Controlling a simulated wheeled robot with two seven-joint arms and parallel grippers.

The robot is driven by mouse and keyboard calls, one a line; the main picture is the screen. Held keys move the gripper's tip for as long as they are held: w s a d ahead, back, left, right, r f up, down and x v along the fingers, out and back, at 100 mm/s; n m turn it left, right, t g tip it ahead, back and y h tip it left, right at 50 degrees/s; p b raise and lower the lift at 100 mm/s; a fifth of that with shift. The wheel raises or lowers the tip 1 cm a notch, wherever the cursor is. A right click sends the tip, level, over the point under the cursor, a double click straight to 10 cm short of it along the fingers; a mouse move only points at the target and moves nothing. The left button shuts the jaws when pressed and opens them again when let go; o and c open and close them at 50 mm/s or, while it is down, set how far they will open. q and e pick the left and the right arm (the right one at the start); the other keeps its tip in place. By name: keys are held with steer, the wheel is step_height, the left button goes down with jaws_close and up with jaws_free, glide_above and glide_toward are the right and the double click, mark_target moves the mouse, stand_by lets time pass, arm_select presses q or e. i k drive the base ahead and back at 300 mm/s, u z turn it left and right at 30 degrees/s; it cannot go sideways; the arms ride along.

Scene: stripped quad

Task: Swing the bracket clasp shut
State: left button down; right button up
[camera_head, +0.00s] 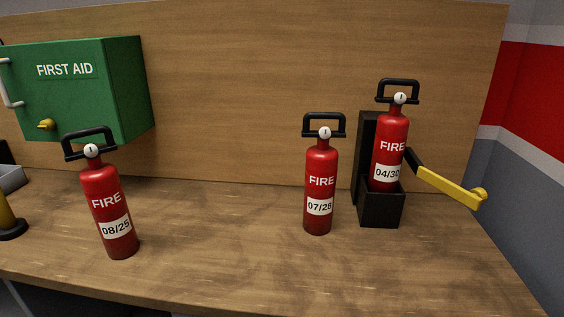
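A black bracket (379,211) stands at the right of the wooden bench, against the back board. It holds a red fire extinguisher (387,152) labelled 04/30, upright in its cup. The bracket's clasp (448,187) is a yellow arm with a round knob at its end. It is swung open, pointing out to the right and slightly down from a dark hinge piece beside the extinguisher. Neither of my grippers shows in the head view.
A red extinguisher (320,190) labelled 07/28 stands just left of the bracket. Another extinguisher (107,207) labelled 08/25 stands farther left. A green first aid box (73,88) hangs on the back board (230,90). The bench (215,230) is clear between the extinguishers.

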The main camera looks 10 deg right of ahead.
mark_target(474, 199)
steer(key=k, duration=1.2)
steer(key=z, duration=0.85)
steer(key=i, duration=0.75)
steer(key=u, duration=0.05)
